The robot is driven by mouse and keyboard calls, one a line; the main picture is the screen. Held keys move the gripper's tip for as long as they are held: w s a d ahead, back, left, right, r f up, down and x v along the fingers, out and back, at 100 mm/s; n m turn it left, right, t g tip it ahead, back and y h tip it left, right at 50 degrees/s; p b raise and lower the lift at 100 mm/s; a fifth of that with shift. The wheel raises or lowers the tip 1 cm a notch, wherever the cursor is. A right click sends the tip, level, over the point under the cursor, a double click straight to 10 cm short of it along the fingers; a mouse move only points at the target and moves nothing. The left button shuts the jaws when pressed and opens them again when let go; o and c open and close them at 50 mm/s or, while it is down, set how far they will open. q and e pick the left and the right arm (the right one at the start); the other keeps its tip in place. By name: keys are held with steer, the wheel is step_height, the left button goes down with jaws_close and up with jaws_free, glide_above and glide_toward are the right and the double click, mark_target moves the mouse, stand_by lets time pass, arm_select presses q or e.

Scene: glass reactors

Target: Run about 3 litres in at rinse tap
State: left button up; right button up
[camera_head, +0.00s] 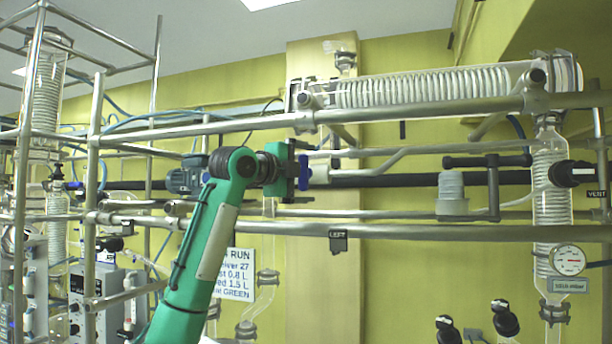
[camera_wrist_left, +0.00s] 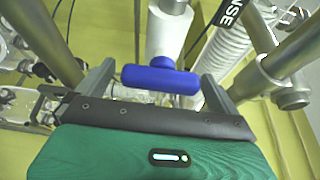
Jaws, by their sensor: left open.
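The tap has a blue T-shaped handle (camera_wrist_left: 160,79) on a white cylindrical body (camera_wrist_left: 168,32). Beside it in the left wrist view is a dark label (camera_wrist_left: 230,12) of which the letters "NSE" can be read. In the head view the blue handle (camera_head: 305,172) shows just right of my green left gripper (camera_head: 303,177). My left gripper (camera_wrist_left: 157,74) is open, with one finger on each side of the blue handle. Gaps show between the handle and both fingers. My right gripper is in neither view.
A horizontal glass coil condenser (camera_head: 430,88) lies above right. A round gauge (camera_head: 568,260) is at the right. A printed notice (camera_head: 236,275) hangs behind my left arm.

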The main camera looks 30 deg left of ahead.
arm_select(q)
steer(key=s+a+b, duration=0.2)
steer(key=s+b, duration=0.4)
steer(key=s, duration=0.7)
steer(key=shift+s, duration=0.1)
